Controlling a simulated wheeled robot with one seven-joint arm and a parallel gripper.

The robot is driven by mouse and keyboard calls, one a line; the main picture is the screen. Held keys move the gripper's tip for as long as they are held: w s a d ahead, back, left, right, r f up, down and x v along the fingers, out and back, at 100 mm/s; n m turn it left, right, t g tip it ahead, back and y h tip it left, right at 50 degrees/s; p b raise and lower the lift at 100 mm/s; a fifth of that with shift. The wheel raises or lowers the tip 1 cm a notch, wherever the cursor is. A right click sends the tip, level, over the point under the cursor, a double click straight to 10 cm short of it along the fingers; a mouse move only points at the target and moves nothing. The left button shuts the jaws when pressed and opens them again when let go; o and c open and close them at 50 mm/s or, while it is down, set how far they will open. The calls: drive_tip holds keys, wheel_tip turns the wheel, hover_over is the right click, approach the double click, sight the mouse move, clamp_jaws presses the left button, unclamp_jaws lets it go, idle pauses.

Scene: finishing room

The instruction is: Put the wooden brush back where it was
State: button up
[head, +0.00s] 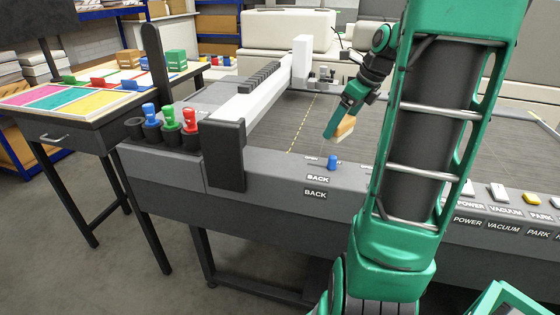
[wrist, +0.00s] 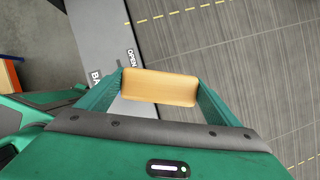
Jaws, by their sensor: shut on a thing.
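The wooden brush (wrist: 160,87) is a light tan block held between the two green fingers of my gripper (wrist: 160,95) in the wrist view. In the head view the brush (head: 345,127) shows at the tip of my gripper (head: 338,122), above the front part of the dark machine bed near the blue knob. My gripper is shut on it. I cannot tell from these views how far the brush is above the surface.
The grey machine bed (head: 270,130) has a front rail with a blue knob (head: 332,162) by the BACK label. Blue, green and red handled tools (head: 171,125) stand in cups at left. A white gantry beam (head: 250,90) crosses the bed. A side table (head: 60,128) holds colour swatches.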

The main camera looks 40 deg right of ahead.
drive_tip(key=w+a+r+n+y, duration=0.1)
drive_tip(key=w+a+n, duration=0.1)
drive_tip(key=w+a, duration=0.35)
drive_tip(key=w+a+r+n+y, duration=0.1)
drive_tip(key=w+a+r+n, duration=0.15)
drive_tip(key=a, duration=0.65)
drive_tip(key=shift+g, duration=0.4)
drive_tip(key=x, duration=0.4)
drive_tip(key=s+x, duration=0.1)
drive_tip(key=x, duration=0.1)
drive_tip(key=shift+f, duration=2.45)
drive_tip(key=shift+f, duration=0.1)
drive_tip(key=o, duration=1)
